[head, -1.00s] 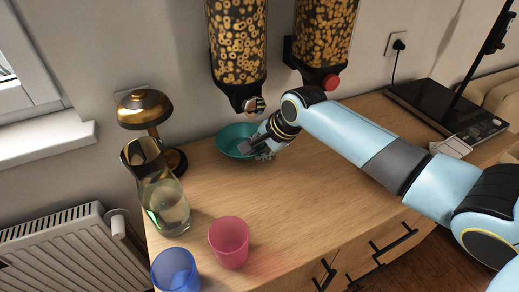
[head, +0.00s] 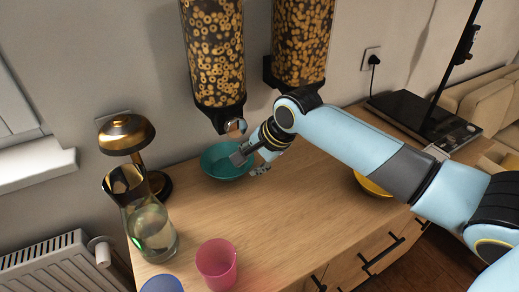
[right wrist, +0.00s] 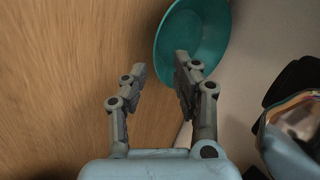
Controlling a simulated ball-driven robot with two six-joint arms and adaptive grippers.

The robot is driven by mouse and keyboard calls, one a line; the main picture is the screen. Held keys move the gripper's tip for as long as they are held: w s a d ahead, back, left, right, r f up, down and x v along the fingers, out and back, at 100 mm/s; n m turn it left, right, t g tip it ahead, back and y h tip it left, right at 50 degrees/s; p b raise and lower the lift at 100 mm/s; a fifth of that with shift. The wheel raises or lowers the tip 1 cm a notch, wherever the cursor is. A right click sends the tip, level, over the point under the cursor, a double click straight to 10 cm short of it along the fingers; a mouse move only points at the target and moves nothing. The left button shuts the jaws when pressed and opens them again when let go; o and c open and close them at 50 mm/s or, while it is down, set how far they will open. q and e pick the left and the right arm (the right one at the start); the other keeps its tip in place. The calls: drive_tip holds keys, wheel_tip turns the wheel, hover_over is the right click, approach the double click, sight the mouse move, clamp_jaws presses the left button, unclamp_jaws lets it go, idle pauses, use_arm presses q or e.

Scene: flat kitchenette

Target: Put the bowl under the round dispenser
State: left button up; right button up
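A teal bowl (head: 213,170) stands on the wooden counter, close to the wall, below the left cereal dispenser (head: 214,55) with its metallic knob. A second dispenser (head: 302,45) hangs to its right. I cannot tell for sure which one is the round one. My right gripper (head: 250,164) is at the bowl's right side. One finger overlaps the bowl's rim in the picture and the other is outside it. In the right wrist view the fingers (right wrist: 160,68) are apart with nothing between them, and the bowl (right wrist: 208,40) is just past them. My left gripper is not in view.
A yellow bowl (head: 369,186) is partly hidden behind my right arm. A brass lamp (head: 127,135), a glass carafe (head: 150,225), a pink cup (head: 217,263) and a blue cup (head: 162,285) stand at the left. A black device (head: 425,118) is at the right. The counter's middle is clear.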

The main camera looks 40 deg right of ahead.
drive_tip(key=v, duration=0.7)
drive_tip(key=shift+r+p, duration=0.15)
drive_tip(key=shift+p, duration=0.15)
drive_tip(key=shift+s, duration=0.15)
